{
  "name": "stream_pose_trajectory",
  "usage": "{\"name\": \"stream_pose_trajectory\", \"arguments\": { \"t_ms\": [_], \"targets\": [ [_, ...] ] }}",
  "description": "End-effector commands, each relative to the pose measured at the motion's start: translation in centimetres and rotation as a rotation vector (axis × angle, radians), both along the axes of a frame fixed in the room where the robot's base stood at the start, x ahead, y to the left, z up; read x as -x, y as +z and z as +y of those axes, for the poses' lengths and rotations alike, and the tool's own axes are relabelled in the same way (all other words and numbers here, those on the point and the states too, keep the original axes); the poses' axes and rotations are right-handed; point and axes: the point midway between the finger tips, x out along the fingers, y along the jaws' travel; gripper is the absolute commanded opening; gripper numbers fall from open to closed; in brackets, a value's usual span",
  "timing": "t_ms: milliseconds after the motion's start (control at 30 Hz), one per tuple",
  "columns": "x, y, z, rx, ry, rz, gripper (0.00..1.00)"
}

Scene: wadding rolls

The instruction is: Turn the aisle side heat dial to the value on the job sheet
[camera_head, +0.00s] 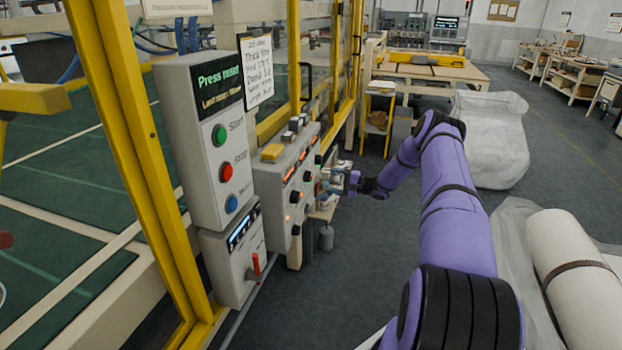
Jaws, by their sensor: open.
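A grey control panel (285,198) stands left of centre, with small orange displays and several dark knobs (296,197) on its face. The labels are too small to read, so I cannot tell which knob is the aisle side heat dial. A white job sheet (257,71) with handwriting hangs above the panel; its value is not clearly legible. My gripper (326,187) is at the end of my purple arm, just right of the panel's far end, pointing toward it. It is open and small in view. I see no contact with a knob.
A nearer control box (208,145) carries green, red and blue buttons; a smaller box (232,255) below has a red lever. Yellow frame posts (135,150) stand at left. Grey floor (345,270) is clear between.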

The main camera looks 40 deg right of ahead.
Motion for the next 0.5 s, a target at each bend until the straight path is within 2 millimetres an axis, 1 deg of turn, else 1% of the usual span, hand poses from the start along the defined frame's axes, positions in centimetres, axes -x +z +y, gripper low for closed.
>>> {"name": "stream_pose_trajectory", "arguments": {
  "t_ms": [300, 500],
  "targets": [
    [-4.3, 0.0, 3.5, 0.000, 0.005, 0.002, 0.75],
    [-6.5, 0.0, 5.2, 0.001, 0.003, 0.001, 0.75]
  ]
}}
